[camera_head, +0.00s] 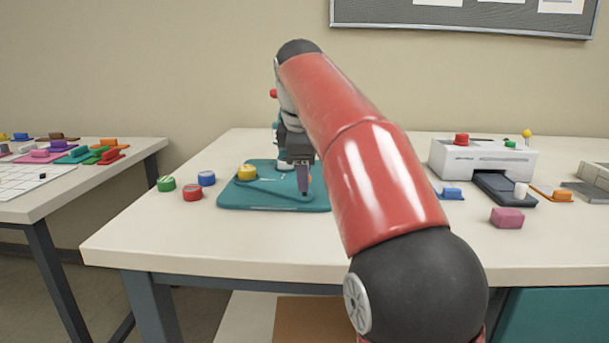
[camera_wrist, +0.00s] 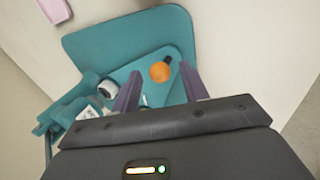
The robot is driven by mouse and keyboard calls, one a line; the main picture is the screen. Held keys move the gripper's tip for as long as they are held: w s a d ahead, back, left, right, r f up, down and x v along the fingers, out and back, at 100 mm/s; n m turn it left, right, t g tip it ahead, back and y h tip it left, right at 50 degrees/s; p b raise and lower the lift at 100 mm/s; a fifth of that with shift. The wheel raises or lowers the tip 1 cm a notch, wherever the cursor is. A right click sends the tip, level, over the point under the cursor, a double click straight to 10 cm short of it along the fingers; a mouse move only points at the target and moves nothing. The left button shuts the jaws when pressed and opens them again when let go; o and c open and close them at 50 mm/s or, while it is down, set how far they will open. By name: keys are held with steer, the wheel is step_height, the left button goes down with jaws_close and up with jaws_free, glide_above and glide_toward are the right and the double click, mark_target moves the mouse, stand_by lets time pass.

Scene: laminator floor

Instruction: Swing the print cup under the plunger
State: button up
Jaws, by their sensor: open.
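The teal stamping machine stands on the table, its flat base (camera_head: 235,198) showing in the head view. A yellow round piece (camera_head: 247,172) sits at the base's left side. My gripper (camera_head: 304,192) points down over the base's right part. In the wrist view, my gripper (camera_wrist: 160,82) is open, and an orange round knob (camera_wrist: 160,72) with a dark stub shows between its fingertips, apart from both fingers. A white round piece with a dark centre (camera_wrist: 107,88) is left of the fingers, by the machine's teal body (camera_wrist: 62,112). I cannot tell which piece is the plunger. My arm hides part of the machine.
Green (camera_head: 166,183), red (camera_head: 192,192) and blue (camera_head: 206,178) round pieces lie left of the base. A pink block (camera_head: 507,218) and a white laminator (camera_head: 482,158) stand to the right. Another table (camera_head: 40,207) with small coloured items is at far left. The table front is clear.

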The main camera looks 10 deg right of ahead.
steer(key=shift+f, duration=0.15)
steer(key=shift+c, duration=0.4)
jaws_close()
